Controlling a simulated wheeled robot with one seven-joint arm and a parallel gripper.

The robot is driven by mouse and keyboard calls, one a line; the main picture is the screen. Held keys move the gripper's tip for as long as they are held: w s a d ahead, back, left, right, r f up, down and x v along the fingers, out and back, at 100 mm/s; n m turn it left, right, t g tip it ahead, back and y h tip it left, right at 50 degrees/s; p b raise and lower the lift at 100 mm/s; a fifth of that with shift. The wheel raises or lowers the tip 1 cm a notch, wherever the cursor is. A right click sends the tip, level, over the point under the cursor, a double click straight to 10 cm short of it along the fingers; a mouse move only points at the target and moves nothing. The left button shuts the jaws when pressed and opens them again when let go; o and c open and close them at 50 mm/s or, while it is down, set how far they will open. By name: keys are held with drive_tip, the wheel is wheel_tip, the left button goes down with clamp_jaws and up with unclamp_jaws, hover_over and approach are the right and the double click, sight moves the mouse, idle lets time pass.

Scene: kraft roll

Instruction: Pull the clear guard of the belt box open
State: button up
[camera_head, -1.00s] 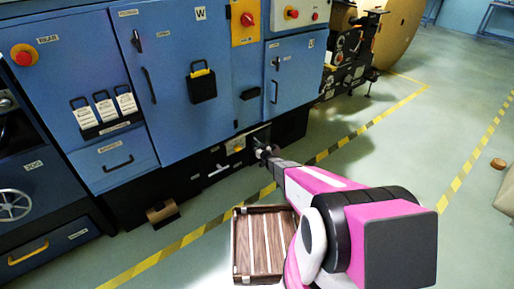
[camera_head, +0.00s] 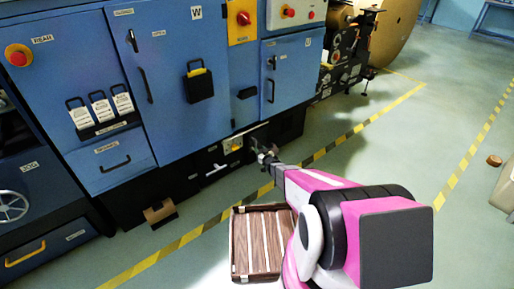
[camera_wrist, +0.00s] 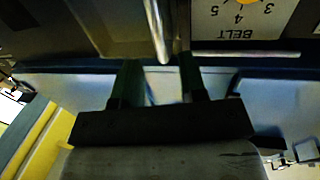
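The belt box is low on the blue machine, and its pale plate (camera_head: 233,144) shows in the head view. In the wrist view a plate marked BELT with a number dial (camera_wrist: 245,22) is at upper right. A pale metal bar (camera_wrist: 155,25), perhaps the guard's handle, comes down from the top edge to between my fingertips. My gripper (camera_wrist: 160,62) is open, with a finger on each side of the bar's lower end; contact cannot be told. In the head view my gripper (camera_head: 266,157) is at the box's right. The clear guard itself is hard to make out.
A brown slatted crate (camera_head: 239,247) stands on the floor below my arm. A brown cardboard piece (camera_head: 160,212) lies by the machine's foot. Yellow-black floor tape (camera_head: 205,229) runs along the machine. The floor to the right is mostly clear.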

drive_tip(key=v, duration=0.5)
drive_tip(key=shift+r, duration=0.1)
drive_tip(key=s+d+r+m+g+h, duration=0.2)
drive_tip(key=s+d+r+g+h, duration=0.15)
drive_tip(key=r, duration=0.35)
drive_tip(key=s+d+r+m+g+h, duration=0.2)
drive_tip(key=s+d+r+g+h, duration=0.15)
drive_tip(key=r, duration=0.35)
drive_tip(key=s+r+g, duration=0.4)
drive_tip(key=s+r, duration=0.3)
drive_tip(key=s, duration=0.6)
drive_tip(key=s+a+r+g, duration=0.1)
drive_tip(key=s+r+g, duration=0.4)
drive_tip(key=s, duration=0.8)
wheel_tip(320, 180, up, 3)
drive_tip(key=shift+r+m+g, duration=0.1)
drive_tip(key=shift+m+g, duration=0.2)
